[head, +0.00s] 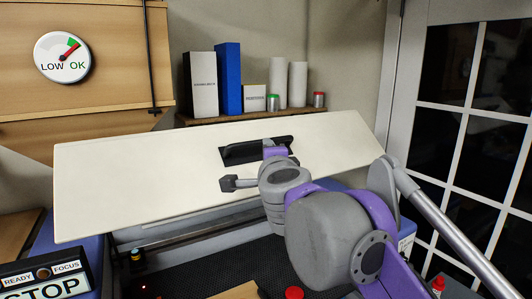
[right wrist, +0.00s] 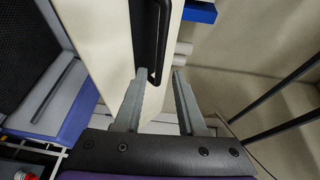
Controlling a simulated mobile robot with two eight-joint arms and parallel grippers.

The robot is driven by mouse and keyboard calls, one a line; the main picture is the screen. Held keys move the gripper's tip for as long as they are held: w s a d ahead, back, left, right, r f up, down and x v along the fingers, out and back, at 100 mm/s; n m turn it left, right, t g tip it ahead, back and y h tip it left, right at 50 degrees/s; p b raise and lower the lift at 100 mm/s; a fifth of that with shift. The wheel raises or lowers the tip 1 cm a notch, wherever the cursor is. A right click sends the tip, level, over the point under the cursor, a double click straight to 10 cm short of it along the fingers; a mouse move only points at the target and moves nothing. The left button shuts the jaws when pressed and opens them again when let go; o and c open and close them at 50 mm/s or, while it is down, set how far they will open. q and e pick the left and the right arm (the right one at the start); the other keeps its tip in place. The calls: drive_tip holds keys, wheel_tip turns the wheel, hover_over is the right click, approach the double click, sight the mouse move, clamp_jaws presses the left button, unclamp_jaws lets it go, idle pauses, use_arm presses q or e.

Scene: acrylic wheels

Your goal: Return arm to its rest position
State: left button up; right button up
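A wide cream panel (head: 120,185) tilts across the head view, with a black handle (head: 238,153) near its upper middle. My right arm reaches in from the lower right, its purple and grey links covering part of the panel. My right gripper (head: 277,150) is at the handle, its fingertips hard to make out there. In the right wrist view the right gripper (right wrist: 160,72) has its two grey fingers apart. The lower end of the black handle (right wrist: 152,72) shows between the fingertips; I cannot tell whether they touch. My left gripper is not in view.
A shelf (head: 215,117) behind the panel holds boxes, a blue binder (head: 228,78), white rolls and small cans. A round LOW/OK gauge (head: 63,57) hangs on the wooden wall. A STOP sign (head: 45,284) is lower left. A paned door (head: 465,110) stands at right.

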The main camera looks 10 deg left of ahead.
drive_tip(key=shift+s+d, duration=0.1)
drive_tip(key=shift+s, duration=0.2)
drive_tip(key=s+d+f+n+g+h, duration=0.1)
drive_tip(key=s+d+f+n+g, duration=0.3)
drive_tip(key=f, duration=1.2)
drive_tip(key=s+d+f+n+g+h, duration=0.1)
drive_tip(key=s+d+f+n+g, duration=0.2)
drive_tip(key=s+d+f, duration=0.9)
drive_tip(key=s+d+f+n+g+h, duration=0.2)
drive_tip(key=s+d+f+n+g, duration=0.2)
drive_tip(key=s+d+f+n, duration=0.4)
drive_tip(key=s+f, duration=0.3)
drive_tip(key=f, duration=0.3)
drive_tip(key=s+f, duration=0.3)
drive_tip(key=f, duration=0.4)
drive_tip(key=shift+s+g, duration=0.25)
drive_tip(key=shift+g, duration=0.05)
